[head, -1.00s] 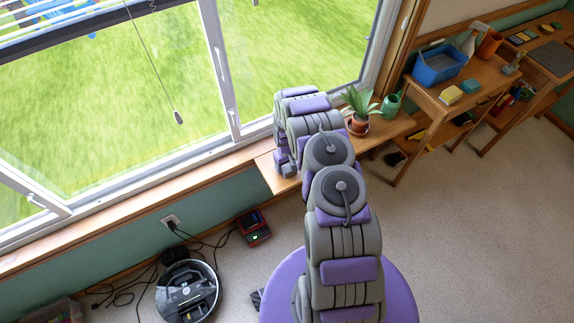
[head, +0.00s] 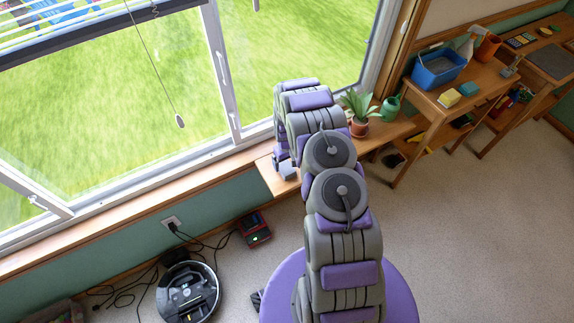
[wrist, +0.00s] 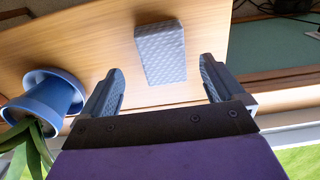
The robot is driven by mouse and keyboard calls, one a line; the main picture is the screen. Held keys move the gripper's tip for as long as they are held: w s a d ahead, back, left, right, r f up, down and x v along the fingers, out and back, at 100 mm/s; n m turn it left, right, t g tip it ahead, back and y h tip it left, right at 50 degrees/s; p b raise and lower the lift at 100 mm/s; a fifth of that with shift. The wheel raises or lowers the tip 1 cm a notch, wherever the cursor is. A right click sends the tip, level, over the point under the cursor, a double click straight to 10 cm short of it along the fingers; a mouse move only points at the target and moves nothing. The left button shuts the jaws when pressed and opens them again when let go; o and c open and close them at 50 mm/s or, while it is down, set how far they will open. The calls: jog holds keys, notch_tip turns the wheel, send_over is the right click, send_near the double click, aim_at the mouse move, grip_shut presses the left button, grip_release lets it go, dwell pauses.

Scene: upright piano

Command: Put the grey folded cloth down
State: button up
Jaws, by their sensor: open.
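The grey folded cloth (wrist: 160,53) is a small block with a fine woven pattern. In the wrist view it lies on a wooden shelf (wrist: 100,45), just beyond my gripper. My gripper (wrist: 162,72) is open, with one finger to each side of the cloth in the picture. Bare wood shows between each finger and the cloth, so neither finger appears to touch it.
A blue pot (wrist: 45,95) with green leaves is close to the left finger in the wrist view. In the head view a potted plant (head: 359,105) and a green watering can (head: 391,107) stand right of my arm. The window (head: 150,80) rises behind the shelf.

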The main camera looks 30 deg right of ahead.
notch_tip(320, 180, up, 9)
jog(key=p, duration=0.1)
notch_tip(320, 180, up, 9)
send_over(287, 167)
jog(key=s+a, duration=0.2)
jog(key=s+a+r, duration=0.3)
jog(key=s+r, duration=0.1)
jog(key=r, duration=0.3)
jog(key=s+a+r, duration=0.3)
jog(key=r, duration=0.4)
jog(key=s+a+r+g, duration=0.1)
jog(key=s+a+r, duration=0.4)
jog(key=s+r, duration=0.85)
jog(key=s+a+r, duration=0.2)
jog(key=s+a, duration=0.1)
jog(key=s, duration=1.4)
jog(key=shift+s+a+g, duration=0.15)
jog(key=shift+s+g, duration=0.1)
jog(key=shift+g, duration=0.15)
jog(key=shift+r, duration=0.1)
